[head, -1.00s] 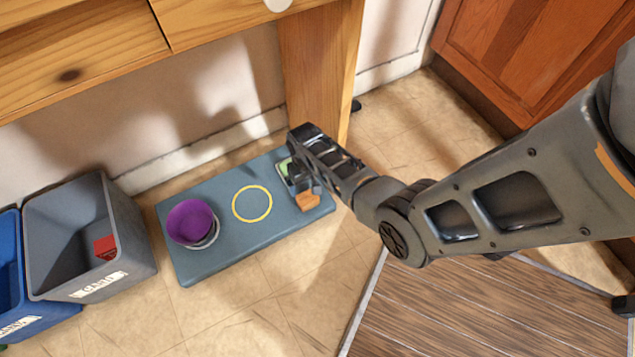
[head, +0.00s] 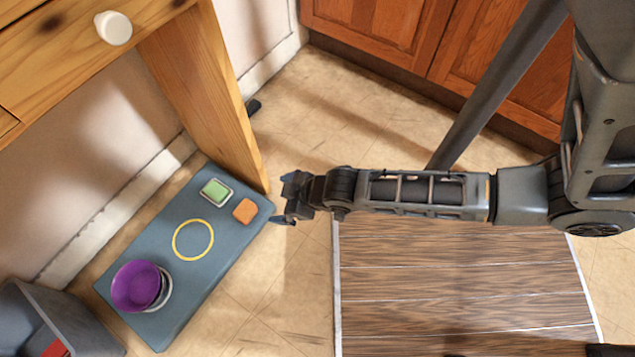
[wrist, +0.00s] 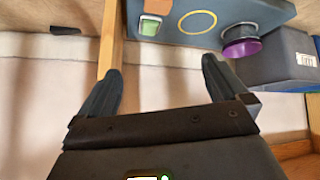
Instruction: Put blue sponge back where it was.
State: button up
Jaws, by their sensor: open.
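No blue sponge is visible in either view. A blue-grey mat or board (head: 195,285) lies on the floor with a yellow ring (head: 193,240) near its middle, empty inside. My gripper (head: 284,199) is open, just right of the mat's far end. In the wrist view, nothing shows between the open fingers (wrist: 162,78).
A wooden table leg (head: 205,100) stands beside the mat's far end, under a drawer with a white knob (head: 113,28). A grey bin (head: 70,315) with something red inside is at lower left. Wooden cabinets (head: 400,40) line the back.

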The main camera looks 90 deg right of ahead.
jog(key=s+a+r+t+y, duration=0.1)
jog(key=a+r, duration=0.3)
jog(key=r, duration=0.6)
jog(key=s+a+r+n+t+y, duration=0.1)
jog(key=s+a+r+t, duration=0.2)
jog(key=r, duration=0.8)
jog(key=s+a+r+n+t+y, duration=0.1)
jog(key=s+a+r+t, duration=0.2)
jog(key=r, duration=0.7)
jog(key=shift+s+a+r, duration=0.15)
jog(key=shift+s+a, duration=0.4)
jog(key=shift+a, duration=0.7)
